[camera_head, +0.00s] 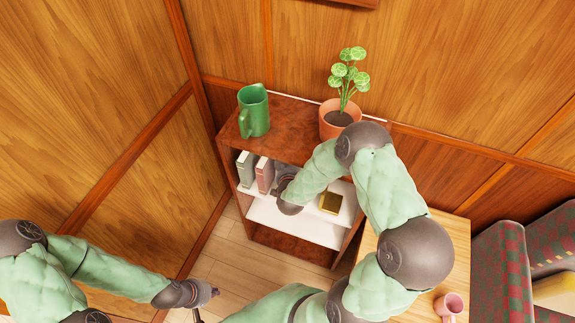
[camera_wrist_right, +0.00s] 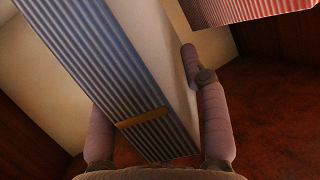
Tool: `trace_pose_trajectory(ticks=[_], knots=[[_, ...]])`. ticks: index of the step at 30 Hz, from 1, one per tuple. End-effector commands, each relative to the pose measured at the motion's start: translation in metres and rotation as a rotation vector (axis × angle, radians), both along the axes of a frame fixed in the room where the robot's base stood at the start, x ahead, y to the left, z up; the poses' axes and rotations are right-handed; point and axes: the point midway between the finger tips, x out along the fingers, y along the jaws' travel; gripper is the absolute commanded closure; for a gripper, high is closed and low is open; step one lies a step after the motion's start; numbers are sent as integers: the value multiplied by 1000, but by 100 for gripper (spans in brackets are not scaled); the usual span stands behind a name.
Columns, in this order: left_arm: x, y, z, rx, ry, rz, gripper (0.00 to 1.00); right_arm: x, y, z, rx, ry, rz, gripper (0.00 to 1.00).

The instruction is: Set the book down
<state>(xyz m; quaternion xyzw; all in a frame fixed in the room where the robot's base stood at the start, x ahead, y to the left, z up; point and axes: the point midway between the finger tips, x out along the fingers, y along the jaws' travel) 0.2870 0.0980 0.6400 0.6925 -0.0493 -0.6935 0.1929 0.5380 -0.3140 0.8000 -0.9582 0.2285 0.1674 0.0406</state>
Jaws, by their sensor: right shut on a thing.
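A blue-grey book with a ribbed spine and a gold band (camera_wrist_right: 140,118) stands between the two fingers of my right gripper (camera_wrist_right: 160,115) in the right wrist view. The gripper is shut on it. In the head view my right wrist reaches into the upper opening of the bookcase (camera_head: 290,132) and hides the fingers and the held book. I cannot tell whether that book touches the shelf board. My left gripper (camera_head: 207,302) hangs left of the bookcase, open and empty, its fingers small in view.
A grey book (camera_head: 245,168) and a reddish book (camera_head: 264,175) stand at the shelf's left. A gold block (camera_head: 330,202) lies at its right. A green pitcher (camera_head: 254,112) and potted plant (camera_head: 338,118) stand on top. A pink mug (camera_head: 449,304) is on the table (camera_head: 452,238).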

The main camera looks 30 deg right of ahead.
Motion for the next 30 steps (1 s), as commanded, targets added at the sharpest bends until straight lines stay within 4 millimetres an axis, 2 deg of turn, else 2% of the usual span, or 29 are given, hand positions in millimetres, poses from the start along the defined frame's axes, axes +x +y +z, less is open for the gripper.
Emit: trace_pose_trajectory(ticks=[9, 20, 21, 23, 30], knots=[[0, 0, -18, 0, 0, 0, 100, 0, 0, -35, 0, -1, -1, 100], [0, 0, -19, 0, 0, 0, 100, 0, 0, -36, 0, -2, 0, 100], [0, 0, -19, 0, 0, 0, 100, -1, 1, -38, 1, 2, 0, 49], [0, 0, -19, 0, 0, 0, 100, -1, 1, -37, 1, 2, 0, 32], [0, 0, -19, 0, 0, 0, 100, -1, 1, -37, 1, 2, 0, 31]])
